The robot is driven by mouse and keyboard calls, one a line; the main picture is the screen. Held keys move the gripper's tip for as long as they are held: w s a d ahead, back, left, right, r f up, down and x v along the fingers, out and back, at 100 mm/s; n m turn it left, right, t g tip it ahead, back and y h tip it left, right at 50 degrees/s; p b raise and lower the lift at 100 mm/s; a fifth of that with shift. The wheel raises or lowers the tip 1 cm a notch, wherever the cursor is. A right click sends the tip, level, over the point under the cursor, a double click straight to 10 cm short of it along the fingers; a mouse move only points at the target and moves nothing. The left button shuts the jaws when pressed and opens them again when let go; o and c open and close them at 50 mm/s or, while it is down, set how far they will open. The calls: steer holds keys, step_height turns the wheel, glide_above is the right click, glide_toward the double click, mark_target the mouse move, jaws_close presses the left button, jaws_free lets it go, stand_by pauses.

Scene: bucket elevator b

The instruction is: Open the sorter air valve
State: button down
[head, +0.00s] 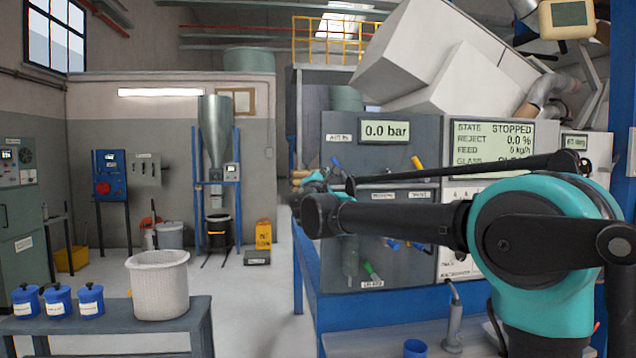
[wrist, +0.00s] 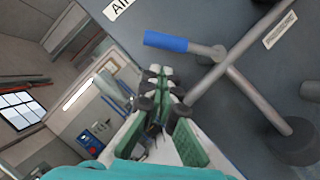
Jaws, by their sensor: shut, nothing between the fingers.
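The air valve has a blue lever handle (wrist: 165,41) beside a label starting "AI", cut off in the wrist view. The lever's pivot sits on a grey pipe (wrist: 245,45), and the lever lies across the pipe, not along it. In the head view the blue handle (head: 336,161) shows small below the "0.0 bar" display (head: 385,131). My gripper (wrist: 160,74) is shut and empty, just below the blue handle in the wrist view and seemingly apart from it. In the head view my gripper (head: 308,183) is small and partly hidden by my arm.
The grey panel (head: 347,232) carries other valves, with a yellow handle (head: 417,161) and a green one (head: 371,270). A screen (head: 493,148) reads STOPPED. A bench (head: 110,325) with a white basket (head: 159,285) and blue jars stands left. The floor between is clear.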

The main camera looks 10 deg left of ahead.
steer(key=shift+w+d+r, duration=0.15)
steer(key=shift+d+r, duration=0.3)
steer(key=shift+d, duration=0.2)
steer(key=shift+d+r+m+h, duration=0.15)
steer(key=shift+r+m+h, duration=0.25)
steer(key=shift+m, duration=0.3)
steer(key=d+r+m+g, duration=0.1)
steer(key=d+m, duration=0.1)
steer(key=m, duration=0.1)
steer(key=w+d+r+m+g, duration=0.1)
steer(key=d+m+g, duration=0.1)
steer(key=m, duration=0.2)
steer(key=w+d+r+m+g, duration=0.1)
steer(key=d+m+g, duration=0.1)
steer(key=m, duration=0.2)
steer(key=shift+w+d+y, duration=0.15)
steer(key=shift+d+y, duration=0.2)
steer(key=shift+y, duration=0.05)
steer(key=shift+d, duration=0.15)
stand_by(0.5)
